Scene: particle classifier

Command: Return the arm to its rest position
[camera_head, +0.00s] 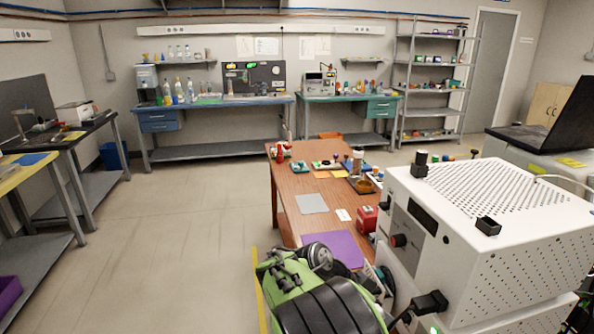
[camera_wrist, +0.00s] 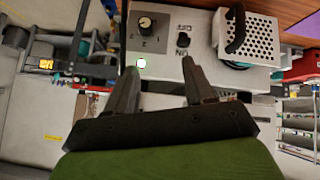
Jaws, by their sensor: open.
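My gripper (camera_wrist: 160,68) shows in the wrist view with its two dark fingers spread apart and nothing between them. The fingertips point at a grey control panel (camera_wrist: 205,72) with a black dial (camera_wrist: 146,23), an on/off switch (camera_wrist: 183,40) and a small lit indicator (camera_wrist: 141,62). Whether the fingers touch the panel cannot be told. My green and black arm (camera_head: 315,300) shows at the bottom of the head view, beside a white machine with a perforated top (camera_head: 500,200). My fingertips cannot be made out in the head view.
A perforated metal box (camera_wrist: 248,40) with a black handle is beside the switch. A brown table (camera_head: 290,215) with small items, a purple sheet (camera_head: 335,248) and a red box (camera_head: 366,219) stands left of the white machine. Open floor (camera_head: 170,240) lies to the left.

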